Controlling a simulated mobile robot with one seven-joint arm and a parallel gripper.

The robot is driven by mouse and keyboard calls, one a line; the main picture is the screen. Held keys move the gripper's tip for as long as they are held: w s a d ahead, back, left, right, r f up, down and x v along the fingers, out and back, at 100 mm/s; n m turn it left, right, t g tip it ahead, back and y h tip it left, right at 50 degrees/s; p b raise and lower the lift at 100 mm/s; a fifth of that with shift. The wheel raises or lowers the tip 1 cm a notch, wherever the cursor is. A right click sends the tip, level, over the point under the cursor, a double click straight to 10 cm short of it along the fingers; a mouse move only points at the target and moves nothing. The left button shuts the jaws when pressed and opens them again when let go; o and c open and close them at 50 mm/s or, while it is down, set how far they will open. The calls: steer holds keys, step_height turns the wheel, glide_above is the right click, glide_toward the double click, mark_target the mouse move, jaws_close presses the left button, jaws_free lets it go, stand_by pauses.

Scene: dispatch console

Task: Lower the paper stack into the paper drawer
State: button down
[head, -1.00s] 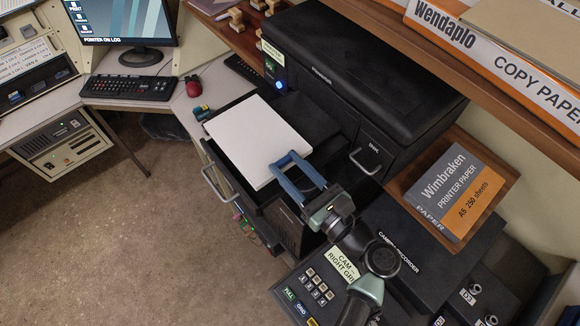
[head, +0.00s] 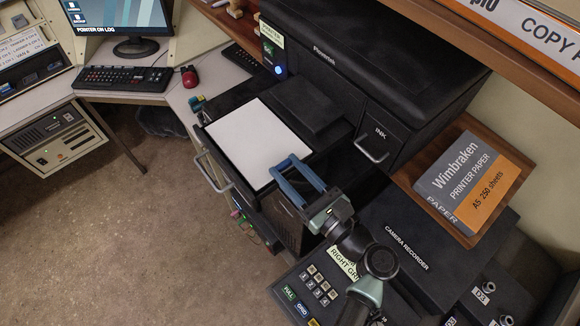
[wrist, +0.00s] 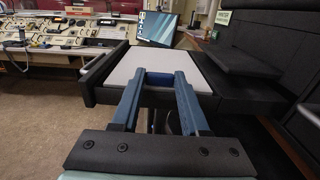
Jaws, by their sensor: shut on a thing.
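The white paper stack (head: 255,142) lies flat over the open, dark paper drawer (head: 198,130) of the printer. My gripper (head: 283,172) is shut on the stack's near edge, its blue fingers reaching in from the lower right. In the head view the stack sits within the drawer's outline, close to its front wall. In the wrist view the stack (wrist: 165,60) looks about level with the drawer's rim (wrist: 103,68). The stack hides the drawer floor, so I cannot tell whether it rests there.
The black printer (head: 370,65) stands behind the drawer, with an ink door handle (head: 372,150) at its right. A Wimbraken paper box (head: 470,185) lies on a wooden shelf. A camera recorder (head: 420,250) is at the lower right. Open floor (head: 110,240) lies to the left.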

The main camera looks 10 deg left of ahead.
steer(key=shift+d, duration=0.1)
stand_by(0.7)
steer(key=shift+c, duration=1.7)
jaws_free()
steer(key=shift+s, duration=0.1)
steer(key=b+v, duration=0.2)
steer(key=v, duration=1.1)
